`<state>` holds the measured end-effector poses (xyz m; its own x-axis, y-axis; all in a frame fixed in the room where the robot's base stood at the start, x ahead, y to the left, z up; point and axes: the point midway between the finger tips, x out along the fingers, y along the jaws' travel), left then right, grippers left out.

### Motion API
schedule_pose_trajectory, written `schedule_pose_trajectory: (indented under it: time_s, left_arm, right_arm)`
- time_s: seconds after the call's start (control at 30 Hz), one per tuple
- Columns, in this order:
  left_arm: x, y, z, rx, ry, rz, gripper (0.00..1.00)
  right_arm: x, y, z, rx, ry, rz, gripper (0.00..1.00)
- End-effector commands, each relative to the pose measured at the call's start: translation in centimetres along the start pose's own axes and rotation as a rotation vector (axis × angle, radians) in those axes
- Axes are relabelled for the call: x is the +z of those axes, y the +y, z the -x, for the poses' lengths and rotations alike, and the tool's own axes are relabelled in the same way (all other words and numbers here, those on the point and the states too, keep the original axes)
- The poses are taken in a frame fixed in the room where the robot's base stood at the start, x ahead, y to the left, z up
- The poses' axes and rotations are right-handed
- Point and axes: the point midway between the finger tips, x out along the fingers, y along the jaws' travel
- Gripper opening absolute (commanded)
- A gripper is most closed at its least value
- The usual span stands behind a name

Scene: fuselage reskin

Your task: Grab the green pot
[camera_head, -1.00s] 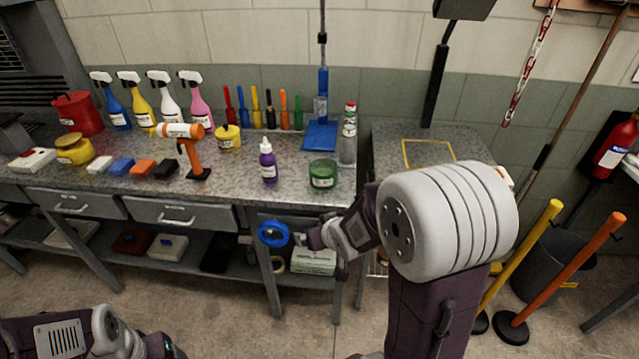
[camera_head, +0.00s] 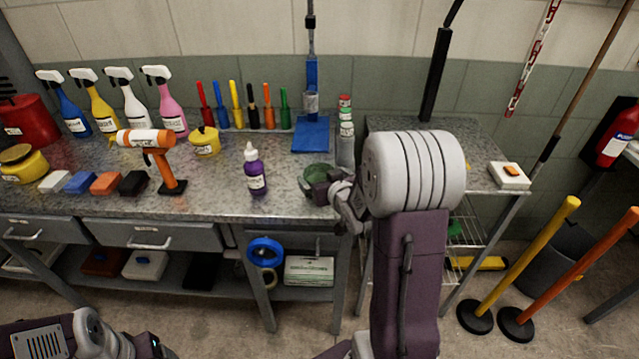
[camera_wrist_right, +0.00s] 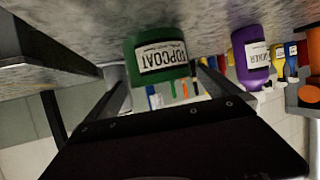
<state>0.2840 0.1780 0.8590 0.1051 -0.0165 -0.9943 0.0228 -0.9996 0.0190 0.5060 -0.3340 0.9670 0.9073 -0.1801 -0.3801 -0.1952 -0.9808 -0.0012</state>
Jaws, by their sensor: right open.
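The green pot (camera_head: 318,171) stands near the front right edge of the grey workbench, partly hidden by my right gripper (camera_head: 316,190). In the right wrist view the scene is upside down, and the green pot (camera_wrist_right: 136,64) has a white TOPCOAT label. My right gripper (camera_wrist_right: 163,82) is open, its two fingers spread on either side of the pot's direction. The pot lies ahead between them; I cannot tell whether they touch it. Of my left arm, only links show at the bottom left in the head view.
A purple bottle (camera_head: 255,172) stands left of the pot. A grey bottle (camera_head: 346,146) stands just behind it on the right. An orange drill (camera_head: 158,160) and several spray bottles are farther left. A blue tape roll (camera_head: 265,251) is on the lower shelf.

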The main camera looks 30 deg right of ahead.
Motion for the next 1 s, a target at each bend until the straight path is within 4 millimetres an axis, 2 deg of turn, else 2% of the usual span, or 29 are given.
schedule_pose_trajectory:
  time_s: [0.17,0.4,0.47,0.7,0.77,1.0]
  left_arm:
    - [0.0,0.0,0.0,0.0,0.0,0.0,0.73]
    - [0.0,0.0,0.0,0.0,0.0,0.0,0.73]
    - [0.0,0.0,0.0,0.0,0.0,0.0,0.73]
    - [0.0,0.0,0.0,0.0,0.0,0.0,0.73]
    - [0.0,0.0,0.0,0.0,0.0,0.0,0.73]
    - [0.0,0.0,0.0,0.0,0.0,0.0,0.73]
  right_arm:
    - [0.0,0.0,-0.8,0.0,-0.001,0.0,1.0]
    - [0.2,-0.1,-4.8,-0.001,-0.003,0.001,1.0]
    - [0.2,-0.1,-5.4,0.0,-0.002,0.001,1.0]
    - [0.1,-0.1,-5.8,0.0,-0.001,0.001,1.0]
    - [0.1,-0.1,-5.8,0.0,-0.001,0.001,0.86]
    - [0.1,-0.1,-5.8,0.0,-0.001,0.0,0.19]
